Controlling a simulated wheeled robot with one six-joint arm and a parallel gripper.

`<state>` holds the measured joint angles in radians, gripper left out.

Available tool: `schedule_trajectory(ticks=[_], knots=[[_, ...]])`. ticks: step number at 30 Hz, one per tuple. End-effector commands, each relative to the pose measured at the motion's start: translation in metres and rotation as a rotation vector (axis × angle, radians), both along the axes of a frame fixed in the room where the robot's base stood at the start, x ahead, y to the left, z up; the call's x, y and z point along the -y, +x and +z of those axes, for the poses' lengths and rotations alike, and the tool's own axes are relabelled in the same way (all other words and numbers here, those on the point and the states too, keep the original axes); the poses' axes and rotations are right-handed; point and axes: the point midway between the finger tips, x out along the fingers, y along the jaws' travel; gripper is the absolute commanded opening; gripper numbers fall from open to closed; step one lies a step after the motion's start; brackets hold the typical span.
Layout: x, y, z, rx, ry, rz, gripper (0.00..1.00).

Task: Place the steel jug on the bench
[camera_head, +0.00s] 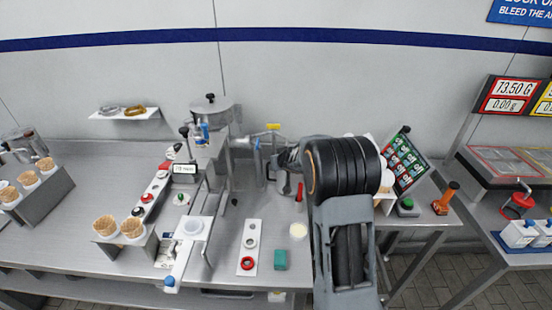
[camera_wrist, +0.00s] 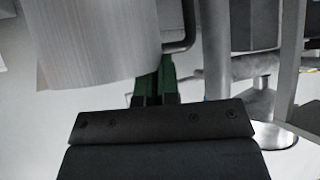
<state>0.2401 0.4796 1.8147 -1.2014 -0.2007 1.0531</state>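The steel jug (camera_wrist: 95,40) fills the upper left of the wrist view, a brushed-metal body with a dark curved handle on its right side. My gripper (camera_wrist: 165,75) has green fingers close together at the lower part of that handle and looks shut on it. The contact is partly hidden by the jug body. The steel bench (camera_head: 222,270) lies below and left of my arm.
A steel machine (camera_head: 210,110) stands behind.

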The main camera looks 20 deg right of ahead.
Motion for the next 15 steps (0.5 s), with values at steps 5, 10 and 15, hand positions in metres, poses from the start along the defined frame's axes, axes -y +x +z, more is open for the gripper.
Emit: schedule_trajectory(ticks=[5, 10, 15], knots=[[0.0, 0.018, 0.004, 0.002, -0.001, 0.002, 0.0], [0.0, 0.031, 0.003, 0.003, -0.002, 0.001, 0.0], [0.0, 0.034, -0.009, 0.002, -0.001, -0.001, 0.0]])
